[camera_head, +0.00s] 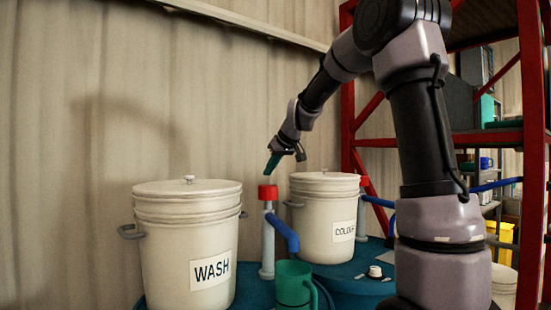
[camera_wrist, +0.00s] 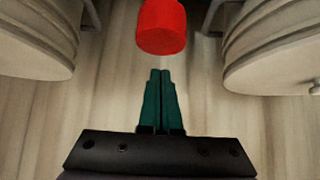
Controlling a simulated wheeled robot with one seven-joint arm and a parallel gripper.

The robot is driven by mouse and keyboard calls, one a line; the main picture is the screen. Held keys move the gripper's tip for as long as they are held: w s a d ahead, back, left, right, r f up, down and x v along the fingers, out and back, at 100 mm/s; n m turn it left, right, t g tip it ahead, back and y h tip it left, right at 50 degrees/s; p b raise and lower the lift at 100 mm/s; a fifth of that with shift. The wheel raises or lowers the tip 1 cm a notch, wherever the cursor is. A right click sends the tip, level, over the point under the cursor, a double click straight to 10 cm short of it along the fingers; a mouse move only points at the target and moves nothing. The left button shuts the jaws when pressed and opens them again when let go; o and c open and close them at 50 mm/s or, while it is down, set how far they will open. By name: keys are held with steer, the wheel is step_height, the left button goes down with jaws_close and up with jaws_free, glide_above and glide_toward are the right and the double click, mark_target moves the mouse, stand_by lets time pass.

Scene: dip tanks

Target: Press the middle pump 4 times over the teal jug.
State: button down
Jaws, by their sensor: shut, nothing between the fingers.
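A pump with a red cap (camera_head: 268,192), a pale stem and a blue spout (camera_head: 283,234) stands between two white buckets. Its red cap also shows at the top of the wrist view (camera_wrist: 162,27). The teal jug (camera_head: 295,283) stands below and in front of the spout; its lower part is cut off by the picture edge. My gripper (camera_head: 272,164) is shut and empty, with teal fingers pointing down just above the red cap, apart from it. In the wrist view its closed fingertips (camera_wrist: 160,72) lie just below the cap in the picture.
The WASH bucket (camera_head: 187,250) stands left of the pump and the COLOUR bucket (camera_head: 324,222) right of it. Another blue spout (camera_head: 378,201) shows beyond that bucket. A white knob (camera_head: 375,271) sits on the blue tank top (camera_head: 352,280). A red rack (camera_head: 484,138) stands at right.

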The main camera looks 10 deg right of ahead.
mark_target(271, 186)
steer(key=shift+s+f, duration=0.15)
steer(key=shift+f, duration=1.4)
steer(key=shift+f, duration=1.9)
steer(key=shift+s, duration=0.1)
steer(key=shift+r, duration=0.1)
steer(key=shift+d+r, duration=0.1)
steer(key=shift+r, duration=0.2)
steer(key=r, duration=0.4)
steer(key=shift+s+d+r, duration=0.1)
steer(key=shift+s+r, duration=0.2)
steer(key=shift+r, duration=0.1)
steer(key=v, duration=0.8)
steer(key=shift+s+r, duration=0.15)
steer(key=shift+s, duration=0.1)
